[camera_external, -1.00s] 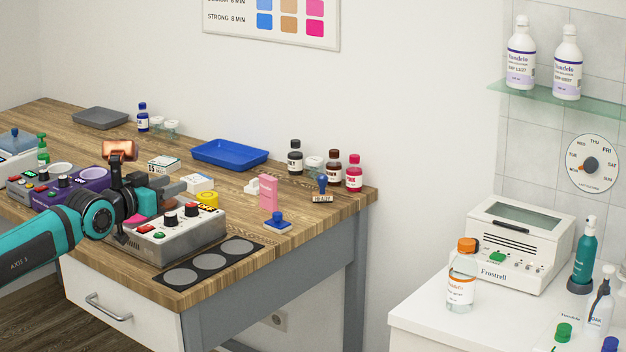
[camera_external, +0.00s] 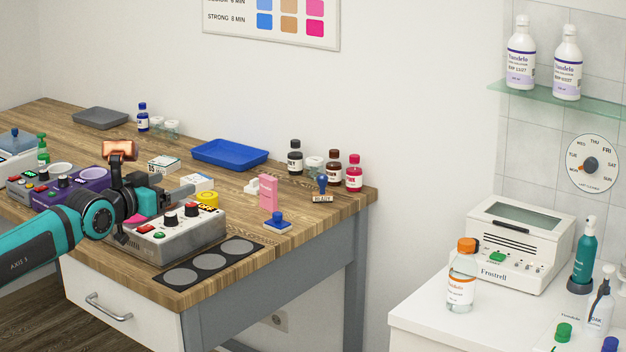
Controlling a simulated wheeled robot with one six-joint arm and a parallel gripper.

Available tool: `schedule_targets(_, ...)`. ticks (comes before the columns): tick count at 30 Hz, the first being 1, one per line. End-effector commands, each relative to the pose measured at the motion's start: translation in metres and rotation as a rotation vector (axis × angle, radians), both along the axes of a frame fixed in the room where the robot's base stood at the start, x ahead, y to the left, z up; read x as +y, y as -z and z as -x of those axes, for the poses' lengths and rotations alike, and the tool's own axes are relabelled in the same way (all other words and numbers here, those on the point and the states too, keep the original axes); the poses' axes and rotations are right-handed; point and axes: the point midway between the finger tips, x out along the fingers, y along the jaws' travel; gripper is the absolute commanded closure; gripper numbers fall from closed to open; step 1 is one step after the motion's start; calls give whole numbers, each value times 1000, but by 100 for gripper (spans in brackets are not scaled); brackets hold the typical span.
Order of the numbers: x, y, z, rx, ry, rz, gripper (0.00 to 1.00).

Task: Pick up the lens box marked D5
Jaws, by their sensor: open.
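A small white lens box (camera_external: 163,163) with dark print that looks like D5 stands on the wooden bench, just behind my gripper in the picture. My wrist hides part of the fingers.
A yellow roll (camera_external: 207,199), a pink block (camera_external: 268,191) and a blue tray (camera_external: 230,153) are nearby. Bare bench lies left of the blue tray.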

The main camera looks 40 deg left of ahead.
Motion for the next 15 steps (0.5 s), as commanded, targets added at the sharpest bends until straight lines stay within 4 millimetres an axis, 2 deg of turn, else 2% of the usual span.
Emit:
schedule_targets(10, 0, -1, -1, 2, -1, 0, 9)
schedule_targets(15, 8, -11, -18, 37, -22, -10, 9)
